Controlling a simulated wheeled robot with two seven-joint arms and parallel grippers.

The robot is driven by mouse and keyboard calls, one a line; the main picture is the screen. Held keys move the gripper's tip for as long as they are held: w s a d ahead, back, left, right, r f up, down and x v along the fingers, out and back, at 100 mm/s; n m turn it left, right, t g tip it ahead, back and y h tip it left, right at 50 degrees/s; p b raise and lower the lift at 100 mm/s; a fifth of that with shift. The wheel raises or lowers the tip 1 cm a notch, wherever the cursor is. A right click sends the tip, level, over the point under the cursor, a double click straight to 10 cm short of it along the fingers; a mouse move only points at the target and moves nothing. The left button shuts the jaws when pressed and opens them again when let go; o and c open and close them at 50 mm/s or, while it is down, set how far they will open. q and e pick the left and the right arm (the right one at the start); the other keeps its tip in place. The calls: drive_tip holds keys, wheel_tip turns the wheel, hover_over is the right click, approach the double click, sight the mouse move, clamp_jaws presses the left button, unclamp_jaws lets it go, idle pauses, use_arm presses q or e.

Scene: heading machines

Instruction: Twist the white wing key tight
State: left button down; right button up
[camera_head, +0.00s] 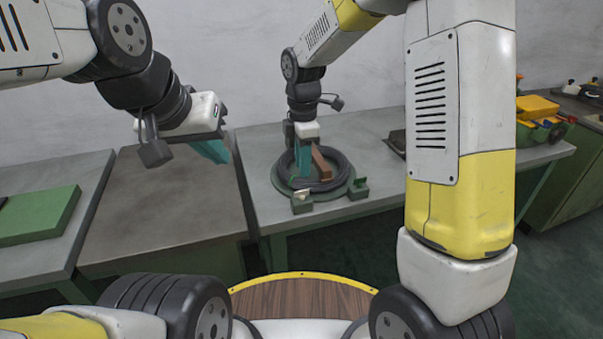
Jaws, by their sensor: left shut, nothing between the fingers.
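I cannot make out the white wing key for certain. A small pale piece (303,194) shows on the near green bracket, too small to identify. The bracket belongs to a round green base (346,194) with a dark coil (337,160) on it, on the grey table. My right gripper (303,172) points down inside the coil, its teal finger close to a brown upright piece (322,164). Whether it touches or grips anything there is hidden. My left gripper (221,157) is shut and empty, raised in the air left of the coil.
A brown-topped table (160,205) under my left gripper is bare. A green slab (38,214) lies on the far left table. A dark flat item (397,142) lies right of the coil. Yellow and green items (538,108) stand at the far right.

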sight(302, 191)
drive_tip(key=shift+a+f, duration=0.15)
drive_tip(key=shift+f, duration=0.25)
wheel_tip(302, 191, down, 7)
drive_tip(key=shift+f, duration=0.2)
clamp_jaws()
